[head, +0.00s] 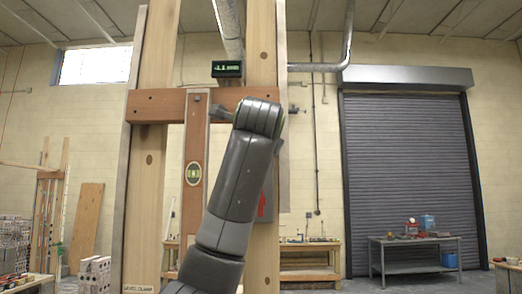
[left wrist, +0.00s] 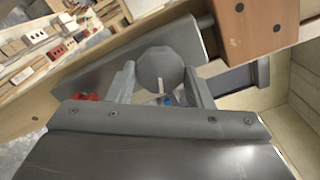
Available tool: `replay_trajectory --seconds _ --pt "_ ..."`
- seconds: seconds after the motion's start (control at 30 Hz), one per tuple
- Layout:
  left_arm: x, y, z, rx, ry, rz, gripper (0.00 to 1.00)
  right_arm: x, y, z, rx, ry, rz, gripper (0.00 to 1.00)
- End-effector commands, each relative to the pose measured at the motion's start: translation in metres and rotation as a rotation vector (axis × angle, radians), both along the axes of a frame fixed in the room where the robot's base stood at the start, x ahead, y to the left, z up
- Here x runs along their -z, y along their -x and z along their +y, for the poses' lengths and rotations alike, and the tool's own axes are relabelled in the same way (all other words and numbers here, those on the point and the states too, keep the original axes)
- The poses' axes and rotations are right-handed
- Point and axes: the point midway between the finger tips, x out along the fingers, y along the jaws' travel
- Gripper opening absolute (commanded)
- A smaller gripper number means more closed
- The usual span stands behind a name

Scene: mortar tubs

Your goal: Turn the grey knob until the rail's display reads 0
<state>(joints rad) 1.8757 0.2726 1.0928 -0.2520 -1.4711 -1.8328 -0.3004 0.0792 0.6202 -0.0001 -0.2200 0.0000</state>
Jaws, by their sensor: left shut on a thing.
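The rail is a reddish wooden board (head: 157,105) fixed across two upright posts in the head view. Its small black display (head: 227,69) shows green characters that look like -1.1, followed by small blurred ones. The grey knob (left wrist: 159,66) is faceted, with a white mark at its lower edge, in the left wrist view. My left gripper (left wrist: 161,86) is shut on it, one finger at each side. In the head view my left arm covers much of the rail's right part, and I cannot make out the knob clearly there.
A vertical board with a green level vial (head: 194,173) hangs below the rail. The posts (head: 150,180) stand close on both sides. A workbench (head: 415,240) and a roller door (head: 408,160) are far back right, with open floor before them.

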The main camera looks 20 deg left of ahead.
Motion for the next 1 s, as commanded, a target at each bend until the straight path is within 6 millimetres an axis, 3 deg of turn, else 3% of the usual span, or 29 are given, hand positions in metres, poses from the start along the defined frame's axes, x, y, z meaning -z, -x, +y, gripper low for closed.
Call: replay_trajectory --seconds 0.5,1.0 --pt "0.005 -0.001 0.000 0.000 -0.410 0.127 0.24 0.013 0.000 0.000 0.000 0.000 0.000 0.44" --pt "0.005 -0.002 0.000 0.002 -0.555 0.171 0.24 0.016 0.000 0.000 0.000 0.000 0.000 0.44"
